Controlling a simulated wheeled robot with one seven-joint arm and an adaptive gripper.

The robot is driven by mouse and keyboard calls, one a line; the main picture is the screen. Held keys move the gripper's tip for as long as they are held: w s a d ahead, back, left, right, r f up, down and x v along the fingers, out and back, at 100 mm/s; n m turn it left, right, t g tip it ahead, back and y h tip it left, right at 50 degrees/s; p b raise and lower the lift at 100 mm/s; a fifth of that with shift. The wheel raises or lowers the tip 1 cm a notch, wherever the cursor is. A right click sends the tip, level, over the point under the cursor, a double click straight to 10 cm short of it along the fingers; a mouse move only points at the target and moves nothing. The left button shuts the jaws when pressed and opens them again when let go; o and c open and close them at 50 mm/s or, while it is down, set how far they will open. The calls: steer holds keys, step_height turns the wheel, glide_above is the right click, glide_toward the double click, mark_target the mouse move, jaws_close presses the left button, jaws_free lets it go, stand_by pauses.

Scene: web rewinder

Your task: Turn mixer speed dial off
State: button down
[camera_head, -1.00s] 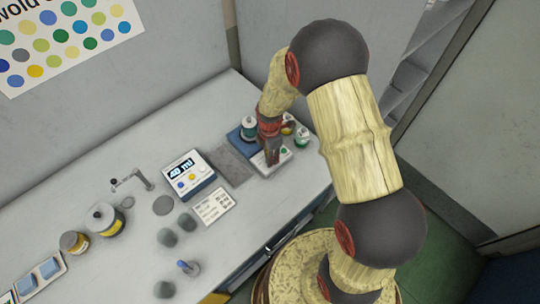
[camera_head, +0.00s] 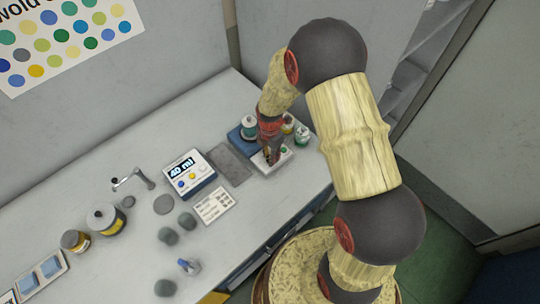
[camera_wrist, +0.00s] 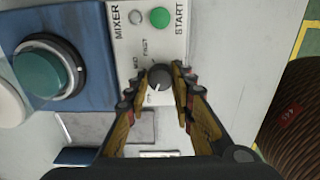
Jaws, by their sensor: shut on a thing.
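The mixer speed dial (camera_wrist: 160,76) is a dark round knob on a white panel marked MIXER, with MED and FAST printed beside it. A pale pointer mark shows on its lower-left side, toward a small label that is hard to read. My gripper (camera_wrist: 163,80) has one finger on each side of the dial and is shut on it. In the head view, my gripper (camera_head: 271,156) is over the mixer's white panel (camera_head: 266,168) at the right end of the bench; the dial is hidden there.
A green START button (camera_wrist: 159,16) and a grey round lamp (camera_wrist: 135,17) sit just above the dial. A blue base with a green-lidded jar (camera_wrist: 42,70) is close on the left. The dispenser showing 40 ml (camera_head: 188,175) stands farther left on the bench.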

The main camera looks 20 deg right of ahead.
steer(key=c, duration=1.5)
jaws_free()
step_height(320, 180, up, 12)
